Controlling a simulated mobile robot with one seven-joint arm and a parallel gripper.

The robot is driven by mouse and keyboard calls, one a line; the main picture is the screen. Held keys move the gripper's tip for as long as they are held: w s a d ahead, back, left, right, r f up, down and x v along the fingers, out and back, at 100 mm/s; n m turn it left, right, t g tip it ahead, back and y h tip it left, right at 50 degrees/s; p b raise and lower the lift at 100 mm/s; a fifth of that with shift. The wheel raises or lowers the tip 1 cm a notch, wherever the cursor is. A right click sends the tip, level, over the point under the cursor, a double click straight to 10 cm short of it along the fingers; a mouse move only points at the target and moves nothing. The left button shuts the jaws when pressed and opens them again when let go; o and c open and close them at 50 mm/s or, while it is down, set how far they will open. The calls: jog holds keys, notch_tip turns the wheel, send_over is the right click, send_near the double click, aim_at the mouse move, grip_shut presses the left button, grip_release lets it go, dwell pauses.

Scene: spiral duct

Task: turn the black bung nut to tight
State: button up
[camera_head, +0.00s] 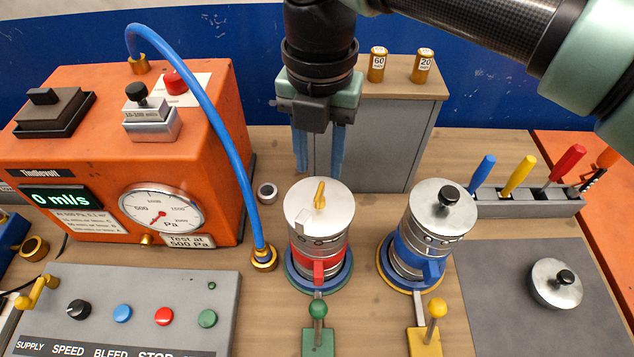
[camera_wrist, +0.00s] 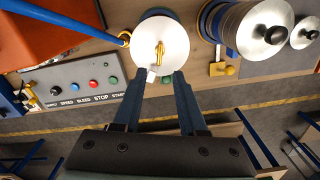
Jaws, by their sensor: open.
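A black knob-shaped nut (camera_head: 449,195) sits in the middle of the silver bung on the right duct piece (camera_head: 412,250), which has a blue clamp. It also shows in the wrist view (camera_wrist: 276,35). Another black nut (camera_head: 565,277) is on a loose silver bung lying on the grey mat. The left duct piece (camera_head: 319,245), with a red clamp, has a silver bung with a gold wing nut (camera_head: 320,193). My gripper (camera_head: 319,172) is open and empty, pointing down at the back of the left bung. In the wrist view its fingertips (camera_wrist: 158,76) are just short of the gold wing nut.
An orange tester (camera_head: 100,190) with a blue hose (camera_head: 200,90) stands left, beside a grey control panel (camera_head: 120,310). A grey cabinet (camera_head: 375,140) stands behind my gripper. A rack (camera_head: 525,203) of coloured-handled tools is at right. The grey mat (camera_head: 500,300) has free room.

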aim_at(318, 194)
notch_tip(318, 194, down, 7)
jog(key=shift+f+p, duration=0.1)
jog(key=shift+p, duration=0.35)
grip_shut()
